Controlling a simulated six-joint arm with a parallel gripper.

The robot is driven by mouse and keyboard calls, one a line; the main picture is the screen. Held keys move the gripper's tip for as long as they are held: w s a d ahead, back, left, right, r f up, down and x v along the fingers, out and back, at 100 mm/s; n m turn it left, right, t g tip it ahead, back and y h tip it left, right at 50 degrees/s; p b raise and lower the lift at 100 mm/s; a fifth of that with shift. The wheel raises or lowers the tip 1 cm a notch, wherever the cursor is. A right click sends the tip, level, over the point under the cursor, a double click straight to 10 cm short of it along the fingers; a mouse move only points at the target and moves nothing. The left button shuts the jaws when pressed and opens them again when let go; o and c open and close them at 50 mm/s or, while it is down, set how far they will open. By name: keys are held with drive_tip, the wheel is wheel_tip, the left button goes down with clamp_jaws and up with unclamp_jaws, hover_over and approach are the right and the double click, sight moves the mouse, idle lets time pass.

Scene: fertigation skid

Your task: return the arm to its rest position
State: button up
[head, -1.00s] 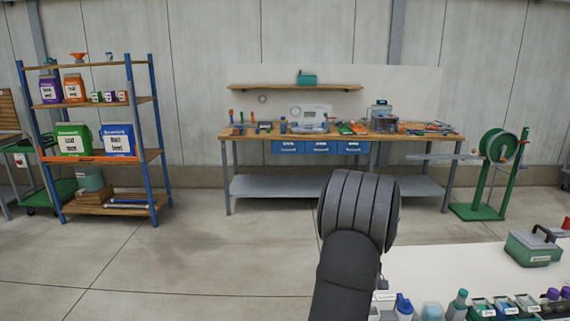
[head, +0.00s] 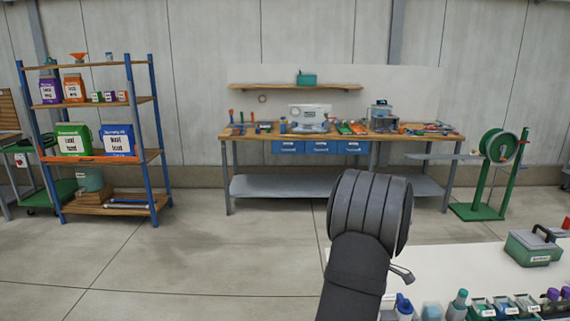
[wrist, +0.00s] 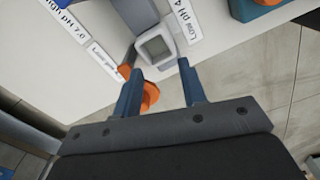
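My gripper (wrist: 161,70) shows in the wrist view with its two blue fingers wide apart and nothing gripped between them. It is over a white bench top (wrist: 225,35). Beyond the fingertips is a grey block with a pale square face (wrist: 155,46). An orange round part (wrist: 150,96) shows beside the left finger, partly hidden by it; I cannot tell what it belongs to. In the head view my dark arm rises at the lower middle and hides part of the scene; the fingers cannot be made out there.
Labels such as "Low pH 4" (wrist: 181,20) lie on the bench top. Bottles (head: 457,305) and small boxes line the bench's near edge, with a green case (head: 533,248) at right. A workbench (head: 340,135), shelf rack (head: 100,155) and green reel (head: 500,146) stand farther off. Open floor lies left.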

drive_tip(key=shift+s+d+n, duration=0.1)
drive_tip(key=shift+d+n, duration=0.2)
drive_tip(key=shift+n, duration=0.5)
drive_tip(key=m, duration=0.1)
drive_tip(key=a+m, duration=0.1)
drive_tip(key=m, duration=0.2)
drive_tip(key=shift+w+a+m, duration=0.3)
drive_tip(key=shift+w+a, duration=0.05)
drive_tip(key=shift+a, duration=0.05)
drive_tip(key=shift+w+a+m, duration=0.2)
drive_tip(key=shift+m, duration=0.55)
drive_tip(key=shift+w+a+m, duration=0.2)
drive_tip(key=shift+a+m, duration=0.05)
drive_tip(key=shift+m, duration=0.55)
drive_tip(key=shift+w+a+m, duration=0.2)
drive_tip(key=shift+m, duration=0.55)
